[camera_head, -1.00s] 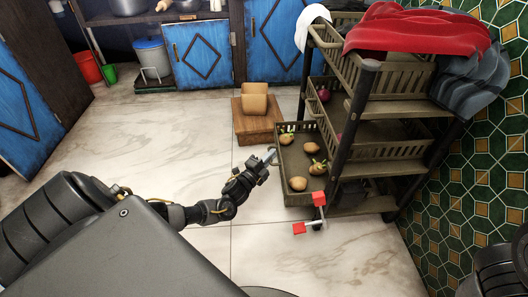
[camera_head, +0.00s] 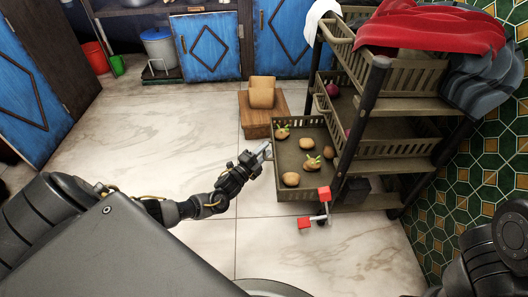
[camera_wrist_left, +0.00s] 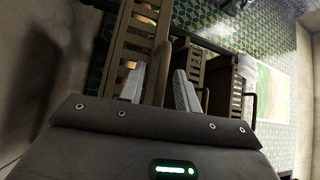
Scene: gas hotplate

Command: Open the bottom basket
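The bottom basket (camera_head: 284,196) is a brown slatted drawer of the rack (camera_head: 366,115). It is pulled far out to the left, with several potatoes or onions (camera_head: 306,144) lying in it. My left gripper (camera_head: 264,150) is at the basket's outer left end wall in the head view. In the left wrist view its two pale fingers (camera_wrist_left: 160,88) stand apart, with part of the basket's slatted wall (camera_wrist_left: 135,42) ahead of and between them. I cannot tell whether they touch it. My right arm shows at the lower right edge; its gripper is out of view.
A wooden stool (camera_head: 262,125) with a tan block (camera_head: 262,92) stands just behind the basket. A small red-ended object (camera_head: 305,223) is in front of it. Blue cabinets (camera_head: 206,48) line the back, and a tiled wall is at right. The floor at left is open.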

